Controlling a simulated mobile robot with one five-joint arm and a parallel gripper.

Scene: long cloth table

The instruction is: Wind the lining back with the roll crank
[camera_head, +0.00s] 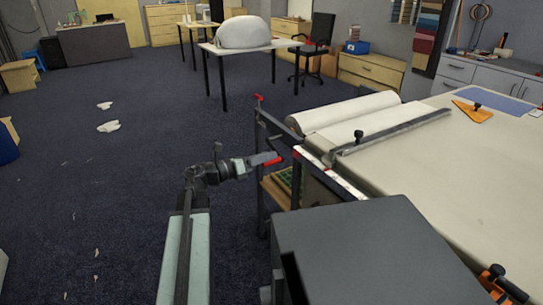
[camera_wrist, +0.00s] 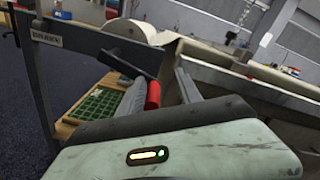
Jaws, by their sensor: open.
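The roll crank's red handle (camera_head: 275,161) shows at the table's near left end, beside the frame. In the wrist view the red handle (camera_wrist: 152,95) stands between the two fingers of my gripper (camera_wrist: 162,82). My gripper (camera_head: 268,159) is open around or just beside the handle; I cannot tell whether a finger touches it. A dark bar (camera_wrist: 128,62), perhaps the crank's arm, lies beyond the fingers. The pale lining roll (camera_head: 345,111) lies across the end of the long table, behind a grey bar (camera_head: 390,131) with a dark knob.
The pale table top (camera_head: 440,165) stretches right, with an orange tool (camera_head: 473,112) on it. Below the table end, a wooden shelf holds a green gridded item (camera_wrist: 95,103). A dark frame post (camera_head: 262,170) stands close to my gripper. Open blue carpet lies left.

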